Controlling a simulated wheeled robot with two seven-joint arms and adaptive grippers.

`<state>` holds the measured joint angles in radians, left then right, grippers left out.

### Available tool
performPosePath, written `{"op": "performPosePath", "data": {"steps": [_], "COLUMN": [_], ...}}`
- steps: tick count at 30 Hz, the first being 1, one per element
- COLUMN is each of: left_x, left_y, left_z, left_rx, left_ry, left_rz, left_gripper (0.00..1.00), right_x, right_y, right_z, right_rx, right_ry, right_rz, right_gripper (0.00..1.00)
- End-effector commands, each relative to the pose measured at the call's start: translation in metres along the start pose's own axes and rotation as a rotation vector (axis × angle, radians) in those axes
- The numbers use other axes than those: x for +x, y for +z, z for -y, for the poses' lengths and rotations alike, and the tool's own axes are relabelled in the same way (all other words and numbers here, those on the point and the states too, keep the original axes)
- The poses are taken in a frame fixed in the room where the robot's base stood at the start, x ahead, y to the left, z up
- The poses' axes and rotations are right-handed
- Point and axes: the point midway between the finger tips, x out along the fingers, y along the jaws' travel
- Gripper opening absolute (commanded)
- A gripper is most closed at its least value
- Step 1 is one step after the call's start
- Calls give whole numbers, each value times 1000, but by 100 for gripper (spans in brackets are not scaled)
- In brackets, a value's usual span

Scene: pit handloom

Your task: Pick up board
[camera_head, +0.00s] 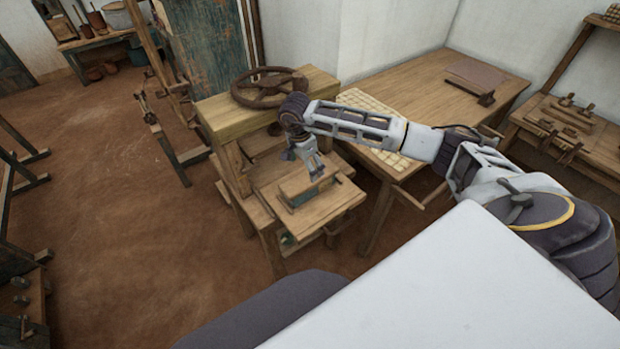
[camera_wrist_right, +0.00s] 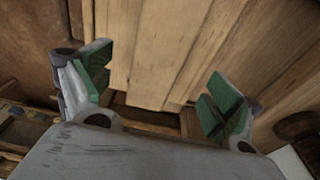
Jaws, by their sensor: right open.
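My right gripper (camera_head: 315,170) reaches across to the small press stand and points down over a wooden board-like block (camera_head: 300,185) on its low table. In the right wrist view, the same gripper (camera_wrist_right: 162,92) has its two green-padded fingers spread wide. Pale wooden boards (camera_wrist_right: 150,50) fill the space between and beyond the fingers. I see nothing gripped, and I cannot tell whether the fingers touch the wood. The gripper hides part of the block in the head view. My left gripper is not in view.
The press's thick top beam (camera_head: 215,112) carries a dark spoked wheel (camera_head: 268,88) close to my right wrist. A wooden table (camera_head: 515,88) behind holds a gridded pale tray (camera_head: 376,152) and a flat brown panel (camera_head: 477,74).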

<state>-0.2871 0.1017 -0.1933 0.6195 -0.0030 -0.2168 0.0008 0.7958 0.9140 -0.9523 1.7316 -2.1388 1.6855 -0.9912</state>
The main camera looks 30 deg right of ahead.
Motion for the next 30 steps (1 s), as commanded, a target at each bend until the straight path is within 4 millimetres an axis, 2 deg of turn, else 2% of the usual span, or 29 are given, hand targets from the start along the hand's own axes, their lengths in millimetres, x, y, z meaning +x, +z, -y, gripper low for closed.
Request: {"op": "performPosePath", "data": {"steps": [14, 30], "left_x": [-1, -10], "left_y": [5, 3], "left_z": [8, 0], "left_rx": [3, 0], "left_ry": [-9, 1], "left_rz": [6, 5], "left_gripper": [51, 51], "right_x": [4, 52], "right_y": [0, -4], "right_z": [0, -2], "right_rx": [-1, -1], "right_ry": [1, 1], "right_rz": [1, 1], "right_gripper": [91, 91]}}
